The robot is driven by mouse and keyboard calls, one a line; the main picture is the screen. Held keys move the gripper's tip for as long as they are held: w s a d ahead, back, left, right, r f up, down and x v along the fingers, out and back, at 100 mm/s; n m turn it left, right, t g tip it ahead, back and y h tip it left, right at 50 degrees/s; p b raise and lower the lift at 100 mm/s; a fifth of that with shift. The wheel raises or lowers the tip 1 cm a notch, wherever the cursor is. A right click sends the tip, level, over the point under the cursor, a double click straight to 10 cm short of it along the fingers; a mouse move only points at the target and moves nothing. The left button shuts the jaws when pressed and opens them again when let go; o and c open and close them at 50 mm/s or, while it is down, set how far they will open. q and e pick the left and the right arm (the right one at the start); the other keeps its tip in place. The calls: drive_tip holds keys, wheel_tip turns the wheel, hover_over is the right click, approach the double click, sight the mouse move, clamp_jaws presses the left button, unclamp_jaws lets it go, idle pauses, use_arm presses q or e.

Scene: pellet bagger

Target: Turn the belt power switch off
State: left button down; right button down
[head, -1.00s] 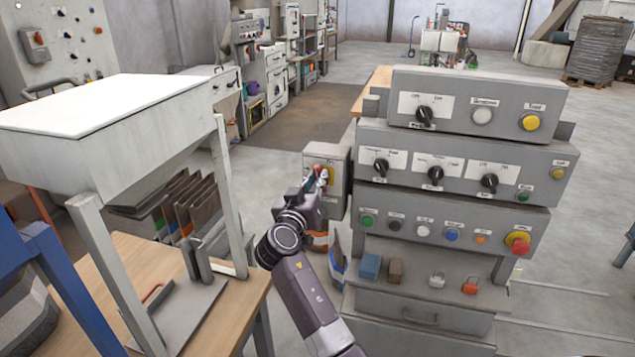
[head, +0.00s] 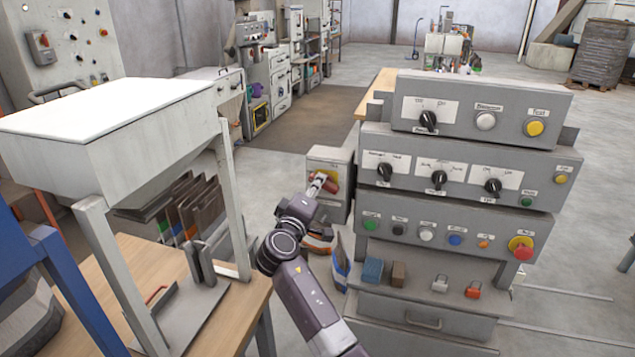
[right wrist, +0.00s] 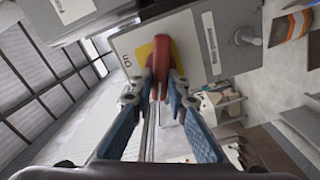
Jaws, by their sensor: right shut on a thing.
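The belt power switch is a red rotary handle (head: 329,187) on a yellow plate (head: 333,176), on the front of a grey box (head: 326,208) left of the stacked control panels. In the right wrist view the red handle (right wrist: 161,62) stands between my fingertips, over the yellow plate (right wrist: 143,54). An "On" label shows beside the plate there; another label on the box is hard to read. My right gripper (head: 318,184) is shut on the handle, and its fingers (right wrist: 160,85) hide part of it. My left gripper is not in view.
The stacked control panels (head: 465,150) with several knobs and buttons stand close on the right. A white-topped hopper stand (head: 110,115) and a wooden table (head: 235,315) are on the left. Bags (head: 340,262) stand below the switch box. Open floor lies behind.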

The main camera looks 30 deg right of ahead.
drive_tip(key=shift+f+n+p, duration=0.15)
drive_tip(key=shift+n+p, duration=0.75)
drive_tip(key=shift+n, duration=1.3)
drive_tip(key=c, duration=1.9)
unclamp_jaws()
drive_tip(key=shift+f, duration=0.1)
drive_tip(key=v, duration=1.1)
drive_tip(key=shift+s+a, duration=0.3)
